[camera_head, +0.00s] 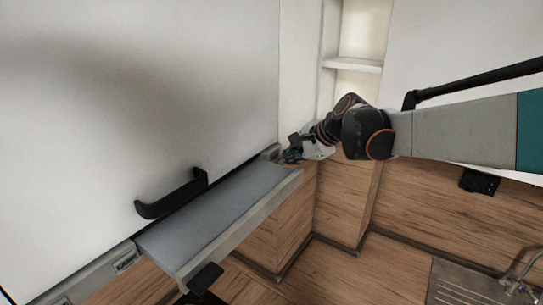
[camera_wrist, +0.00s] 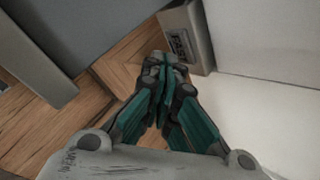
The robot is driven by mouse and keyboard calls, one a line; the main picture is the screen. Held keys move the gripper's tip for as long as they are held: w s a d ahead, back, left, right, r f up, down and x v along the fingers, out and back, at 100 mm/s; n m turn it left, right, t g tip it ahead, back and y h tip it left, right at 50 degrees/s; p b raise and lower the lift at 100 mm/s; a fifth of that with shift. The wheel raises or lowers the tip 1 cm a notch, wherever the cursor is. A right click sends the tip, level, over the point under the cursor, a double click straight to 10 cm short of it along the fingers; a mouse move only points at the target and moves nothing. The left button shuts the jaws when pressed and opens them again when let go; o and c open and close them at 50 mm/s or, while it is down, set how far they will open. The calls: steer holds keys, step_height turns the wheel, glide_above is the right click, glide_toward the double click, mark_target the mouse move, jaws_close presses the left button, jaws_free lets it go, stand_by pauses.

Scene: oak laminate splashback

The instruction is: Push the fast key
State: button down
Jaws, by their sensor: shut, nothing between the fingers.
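The fast key (camera_wrist: 180,43) is a small grey plate with dark lettering that looks like "FAST", set on a light grey block in the wrist view. In the head view my gripper (camera_head: 288,156) is at the far right end of the grey pulled-out hood panel (camera_head: 215,212), and the key cannot be made out there. In the wrist view my gripper (camera_wrist: 163,62) is shut and empty, with teal and grey fingers. Its tips are just left of and below the key. I cannot tell whether they touch it.
A white cabinet front (camera_head: 130,90) with a black handle (camera_head: 172,195) rises behind the panel. Another button plate (camera_head: 126,262) sits at the left end of the strip. An open shelf (camera_head: 352,66) stands behind my arm. A sink (camera_head: 465,284) is at lower right.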

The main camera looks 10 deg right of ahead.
steer(key=shift+w+a, duration=0.4)
stand_by(0.5)
steer(key=shift+s+d, duration=0.45)
steer(key=shift+s, duration=0.05)
steer(key=s+d, duration=0.4)
steer(key=shift+s+d, duration=0.1)
stand_by(0.7)
